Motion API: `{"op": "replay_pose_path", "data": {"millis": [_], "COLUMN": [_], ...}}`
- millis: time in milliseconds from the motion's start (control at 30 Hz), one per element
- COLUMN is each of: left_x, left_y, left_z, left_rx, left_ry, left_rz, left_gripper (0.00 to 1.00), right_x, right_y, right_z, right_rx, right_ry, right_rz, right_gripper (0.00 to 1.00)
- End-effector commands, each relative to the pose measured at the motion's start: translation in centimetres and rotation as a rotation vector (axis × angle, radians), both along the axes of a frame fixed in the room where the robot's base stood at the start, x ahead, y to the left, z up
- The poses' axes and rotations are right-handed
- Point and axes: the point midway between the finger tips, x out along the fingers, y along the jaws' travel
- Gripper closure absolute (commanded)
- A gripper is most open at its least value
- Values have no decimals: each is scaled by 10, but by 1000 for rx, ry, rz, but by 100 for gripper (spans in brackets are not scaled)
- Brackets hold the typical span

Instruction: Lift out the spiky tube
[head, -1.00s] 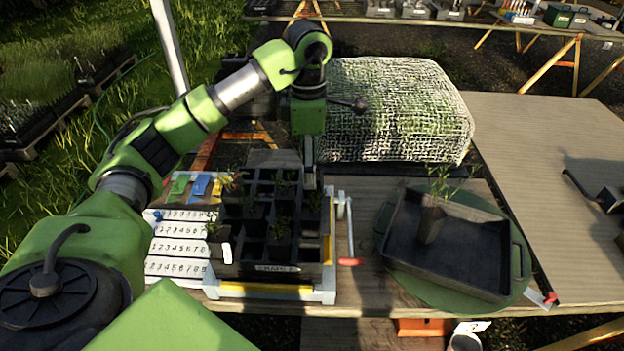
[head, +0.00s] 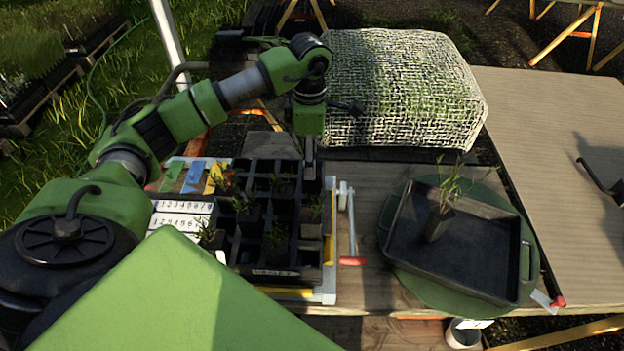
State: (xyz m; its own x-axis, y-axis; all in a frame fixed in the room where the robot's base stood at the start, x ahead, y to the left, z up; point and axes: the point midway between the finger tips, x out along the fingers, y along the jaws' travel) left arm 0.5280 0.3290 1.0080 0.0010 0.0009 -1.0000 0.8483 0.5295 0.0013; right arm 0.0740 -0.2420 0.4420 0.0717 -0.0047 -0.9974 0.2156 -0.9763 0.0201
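A black tube crate (head: 275,272) with square cells stands on the table left of centre. Several of its cells hold tubes with small green plants, such as one near the front (head: 277,240) and one on the right (head: 314,210). I cannot tell which plant there is spiky. My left gripper (head: 310,158) points down at the crate's back right corner. Its fingers are small and seen edge-on, so their opening and any hold are unclear. A dark tube with thin, grassy leaves (head: 438,222) stands tilted in the black tray (head: 470,270). My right gripper is not seen.
The tray rests on a round green base (head: 410,285). Numbered white strips (head: 180,222) and coloured tags (head: 193,176) lie left of the crate. A netted block (head: 400,90) stands behind. A dark handled item (head: 598,180) is cut off at the right edge.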

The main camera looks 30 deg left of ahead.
Motion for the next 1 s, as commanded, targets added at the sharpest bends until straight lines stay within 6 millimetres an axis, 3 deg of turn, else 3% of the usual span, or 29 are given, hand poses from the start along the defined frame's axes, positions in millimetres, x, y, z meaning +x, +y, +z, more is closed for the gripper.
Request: {"op": "replay_pose_path", "data": {"millis": [233, 500, 767, 800, 967, 1000], "left_x": [-1, -1, 0, 0, 0, 0], "left_y": [-3, -6, -5, -5, -5, -5], "left_z": [-17, -53, -60, -60, -59, -59], "left_rx": [0, -1, 0, 0, 0, 0], "left_ry": [4, 2, -1, -1, -1, -1], "left_rz": [-2, 0, 0, 0, 0, 0], "left_gripper": [46, 46, 46, 48, 90, 93], "right_x": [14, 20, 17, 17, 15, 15], "right_y": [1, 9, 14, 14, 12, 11], "right_z": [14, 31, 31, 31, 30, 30], "right_rx": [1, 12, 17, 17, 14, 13], "right_ry": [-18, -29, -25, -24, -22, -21], "right_rz": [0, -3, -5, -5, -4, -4], "right_gripper": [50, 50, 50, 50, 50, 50]}}
